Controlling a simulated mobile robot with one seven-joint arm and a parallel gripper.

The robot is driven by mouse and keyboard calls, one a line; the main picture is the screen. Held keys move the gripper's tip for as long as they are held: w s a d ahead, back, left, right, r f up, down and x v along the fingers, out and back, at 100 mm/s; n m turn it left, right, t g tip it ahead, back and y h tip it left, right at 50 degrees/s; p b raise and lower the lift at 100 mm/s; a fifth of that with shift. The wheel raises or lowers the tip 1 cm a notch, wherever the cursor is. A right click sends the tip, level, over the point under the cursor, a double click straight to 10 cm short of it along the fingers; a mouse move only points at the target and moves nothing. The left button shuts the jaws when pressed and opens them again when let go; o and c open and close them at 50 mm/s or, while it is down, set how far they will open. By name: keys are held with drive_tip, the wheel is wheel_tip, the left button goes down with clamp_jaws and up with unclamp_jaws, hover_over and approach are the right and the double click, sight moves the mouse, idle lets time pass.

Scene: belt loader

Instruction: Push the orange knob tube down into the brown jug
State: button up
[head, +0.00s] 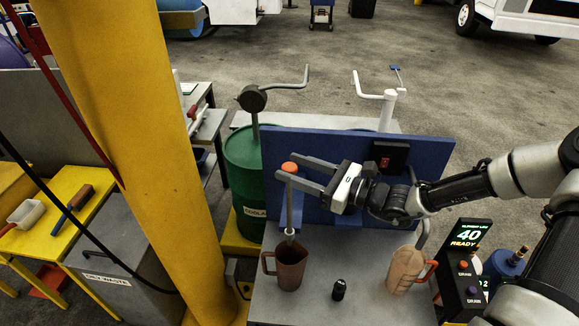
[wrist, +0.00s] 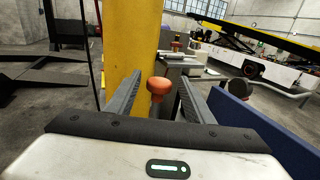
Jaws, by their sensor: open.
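The orange knob (head: 289,167) tops a grey upright tube (head: 290,205) in front of the blue panel. The tube's pale lower end is at the mouth of the brown jug (head: 288,272); I cannot tell how far inside it reaches. The jug stands upright on the grey table, handle to the left. My gripper (head: 291,169) is open, level with the knob, one finger on each side of it. In the wrist view the knob (wrist: 158,88) sits between the fingertips, with gaps on both sides and no visible grip.
A tan jug (head: 407,268) with a red handle stands at the table's right, and a small black bottle (head: 339,290) between the jugs. The blue panel (head: 400,150) rises behind. A green drum (head: 243,170) and yellow column (head: 130,130) are left. A display box (head: 465,262) reads 40 READY.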

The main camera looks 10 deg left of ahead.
sight(290, 222)
drive_tip(key=shift+x, duration=0.85)
clamp_jaws()
wheel_tip(290, 222, down, 22)
drive_tip(key=b, duration=0.9)
drive_tip(key=shift+s+r+b, duration=0.1)
drive_tip(key=shift+r+b, duration=0.15)
drive_tip(key=shift+b, duration=0.1)
unclamp_jaws()
drive_tip(key=p+v, duration=0.1)
drive_tip(key=v, duration=1.6)
drive_tip(key=shift+d, duration=0.25)
drive_tip(key=shift+r, duration=0.1)
